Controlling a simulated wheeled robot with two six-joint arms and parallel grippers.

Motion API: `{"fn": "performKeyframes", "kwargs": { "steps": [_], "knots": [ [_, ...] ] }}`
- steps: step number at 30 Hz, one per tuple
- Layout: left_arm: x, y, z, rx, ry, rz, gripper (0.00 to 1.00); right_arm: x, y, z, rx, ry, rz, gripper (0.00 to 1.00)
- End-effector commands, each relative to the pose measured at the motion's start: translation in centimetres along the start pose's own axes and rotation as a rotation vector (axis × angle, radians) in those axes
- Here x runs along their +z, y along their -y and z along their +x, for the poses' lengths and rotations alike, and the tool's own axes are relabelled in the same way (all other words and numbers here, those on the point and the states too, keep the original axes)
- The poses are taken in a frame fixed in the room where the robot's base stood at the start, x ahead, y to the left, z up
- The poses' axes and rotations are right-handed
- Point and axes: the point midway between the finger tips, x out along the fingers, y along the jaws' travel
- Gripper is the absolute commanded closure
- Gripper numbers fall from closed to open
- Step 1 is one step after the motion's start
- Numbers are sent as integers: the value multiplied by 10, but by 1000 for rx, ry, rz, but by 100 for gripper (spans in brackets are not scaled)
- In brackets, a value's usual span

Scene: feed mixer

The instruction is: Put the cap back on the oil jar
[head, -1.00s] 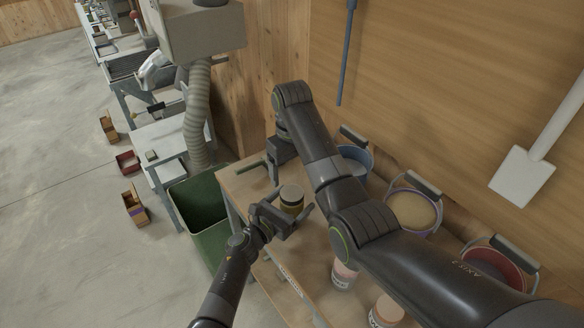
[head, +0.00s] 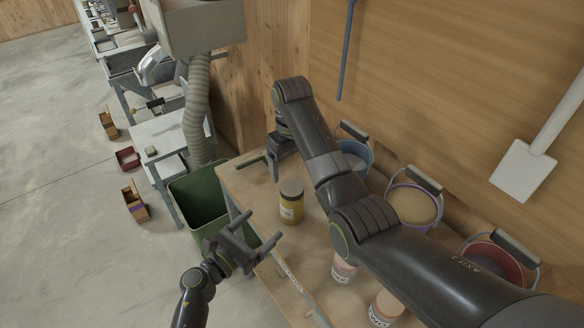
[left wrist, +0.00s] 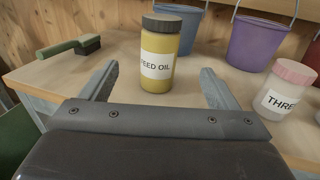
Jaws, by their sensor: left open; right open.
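The oil jar (head: 291,211) is yellow with a white label and stands upright on the bench. It also shows in the left wrist view (left wrist: 158,64), reading "FEED OIL". Its dark cap (left wrist: 161,22) sits level on top of the jar, and it shows in the head view (head: 291,189) too. How tightly it is seated I cannot tell. My left gripper (head: 262,226) is open and empty, apart from the jar, over the bench's front edge. My right gripper (head: 271,166) is open at the back of the bench, partly hidden by its own arm.
A green-handled brush (left wrist: 70,46) lies at the far left of the bench. A blue bucket (left wrist: 178,22), a purple bucket (left wrist: 256,42) and a pink-capped jar (left wrist: 286,90) stand nearby. A green bin (head: 197,205) stands beside the bench. Bare bench surrounds the oil jar.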

Motion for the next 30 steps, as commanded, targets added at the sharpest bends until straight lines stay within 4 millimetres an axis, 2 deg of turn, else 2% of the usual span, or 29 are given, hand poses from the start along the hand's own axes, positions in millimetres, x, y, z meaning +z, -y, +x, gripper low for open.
{"fn": "performKeyframes", "kwargs": {
  "steps": [3, 9, 30],
  "knots": [
    [-2, 0, -20, 1, -1, 1, 18, 0, 0, 6, 0, 0, 0, 19],
    [-1, 0, -37, 0, 0, 0, 18, 0, 0, 9, 0, 0, 0, 19],
    [0, 0, -39, 0, 0, -1, 18, 0, 0, 9, 0, 0, 0, 19]
  ]
}}
